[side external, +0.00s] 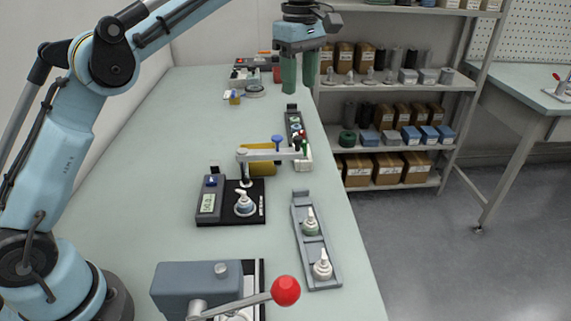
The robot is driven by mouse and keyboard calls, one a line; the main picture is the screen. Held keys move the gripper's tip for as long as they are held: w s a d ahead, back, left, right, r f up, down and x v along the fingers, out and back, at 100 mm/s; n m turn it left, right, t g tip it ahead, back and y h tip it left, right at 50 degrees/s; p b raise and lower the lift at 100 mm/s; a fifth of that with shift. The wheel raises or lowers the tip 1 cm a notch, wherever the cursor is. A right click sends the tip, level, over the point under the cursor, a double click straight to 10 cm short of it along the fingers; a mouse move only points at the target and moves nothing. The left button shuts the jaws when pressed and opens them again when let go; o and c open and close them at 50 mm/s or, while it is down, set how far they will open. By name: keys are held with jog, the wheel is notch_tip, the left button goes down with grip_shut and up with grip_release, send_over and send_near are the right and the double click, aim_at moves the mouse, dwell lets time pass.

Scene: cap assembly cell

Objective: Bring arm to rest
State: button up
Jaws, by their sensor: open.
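My gripper (299,70) hangs at the top of the side external view, above the far half of the long bench (154,190). Its two green fingers point down and are apart, with nothing between them. It is well clear of the things on the bench. My arm reaches across from the left to hold it there.
A grey tray (319,255) holds two white-nozzled pieces near the right edge. A dark fixture with a display (208,205) stands mid-bench, and a red-knobbed lever press (200,285) in front. A dark rack (294,122) lies below my gripper. Shelves (395,95) stand behind.

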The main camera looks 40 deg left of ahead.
jog(key=shift+r, duration=0.1)
dwell(0.3)
jog(key=s+a+m+t, duration=0.2)
jog(key=s+m+t, duration=0.2)
jog(key=s+m, duration=0.55)
jog(key=s+a+f+m+t, duration=0.1)
jog(key=s+f+m+t, duration=0.2)
jog(key=s+f+m, duration=0.4)
jog(key=s+f, duration=0.4)
jog(key=s, duration=0.1)
jog(key=shift+a+f, duration=0.4)
